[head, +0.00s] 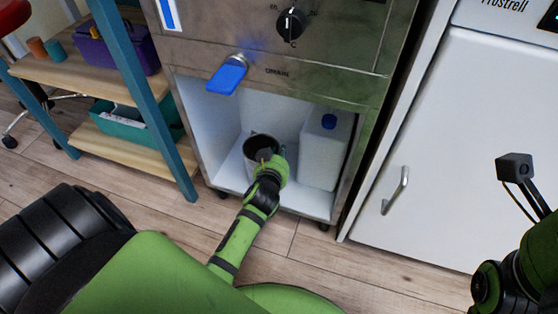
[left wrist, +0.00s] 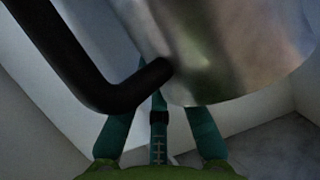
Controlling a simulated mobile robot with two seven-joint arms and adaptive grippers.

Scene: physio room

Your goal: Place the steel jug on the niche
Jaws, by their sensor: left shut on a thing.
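The steel jug (head: 259,143) is inside the white-walled niche (head: 211,120), low in the steel cabinet. Its open top faces up toward the head camera. In the left wrist view, its shiny body (left wrist: 225,45) and black handle (left wrist: 85,65) are close up. My left gripper (head: 277,162) reaches into the niche and is shut on the jug. Its teal fingers (left wrist: 158,135) show below the jug, and the exact contact is partly hidden. I cannot tell whether the jug's base touches the niche floor.
A white canister (head: 322,152) with a blue cap stands in the niche, right of the jug. A blue tap lever (head: 228,74) sticks out above the opening. A white fridge door (head: 450,150) is at right, and a wooden shelf (head: 130,150) at left.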

